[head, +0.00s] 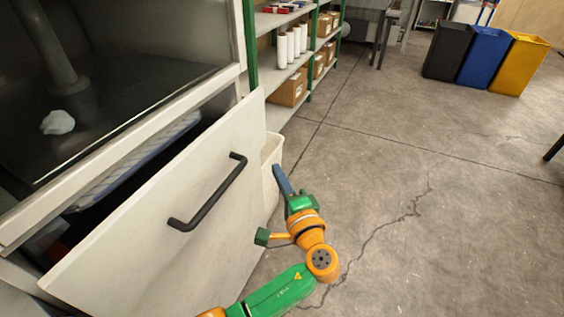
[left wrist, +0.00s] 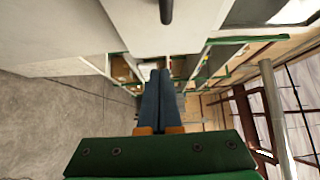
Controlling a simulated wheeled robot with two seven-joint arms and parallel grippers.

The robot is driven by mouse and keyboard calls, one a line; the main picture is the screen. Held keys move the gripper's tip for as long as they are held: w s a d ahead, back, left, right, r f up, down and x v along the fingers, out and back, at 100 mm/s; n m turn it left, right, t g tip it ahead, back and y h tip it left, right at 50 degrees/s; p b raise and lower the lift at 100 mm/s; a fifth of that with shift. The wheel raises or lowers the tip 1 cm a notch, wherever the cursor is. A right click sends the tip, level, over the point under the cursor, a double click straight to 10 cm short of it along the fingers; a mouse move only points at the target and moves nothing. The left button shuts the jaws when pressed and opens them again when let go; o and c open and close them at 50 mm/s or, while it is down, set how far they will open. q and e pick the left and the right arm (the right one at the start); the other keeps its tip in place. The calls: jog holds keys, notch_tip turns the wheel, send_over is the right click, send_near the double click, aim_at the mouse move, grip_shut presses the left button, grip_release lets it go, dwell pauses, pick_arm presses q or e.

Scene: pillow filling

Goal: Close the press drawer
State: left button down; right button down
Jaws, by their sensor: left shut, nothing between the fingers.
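The press drawer (head: 175,215) stands pulled out from the white press at the left of the head view. Its pale front bears a dark bar handle (head: 209,193). Inside the gap, a white and blue padded item (head: 135,165) shows. My left gripper (head: 281,178) is shut and empty, to the right of the drawer front and apart from the handle. In the left wrist view its blue fingers (left wrist: 158,100) are together, and the end of the dark handle (left wrist: 166,10) shows above them. My right gripper is in neither view.
A pale bin (head: 271,170) stands just behind the drawer's right edge. Green-framed shelves (head: 285,75) with boxes and white rolls are farther back. Black, blue and yellow bins (head: 485,57) stand at the far right. The concrete floor (head: 430,220) to the right is clear.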

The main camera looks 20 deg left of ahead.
aim_at(239, 151)
pick_arm(q)
jog(key=w+a, duration=0.2)
jog(key=a, duration=0.1)
jog(key=w+a+p, duration=0.1)
jog(key=w+a, duration=0.3)
jog(key=a, duration=0.1)
jog(key=shift+a, duration=0.5)
jog(key=shift+w+f, duration=0.1)
jog(key=a, duration=0.5)
jog(key=shift+w, duration=0.15)
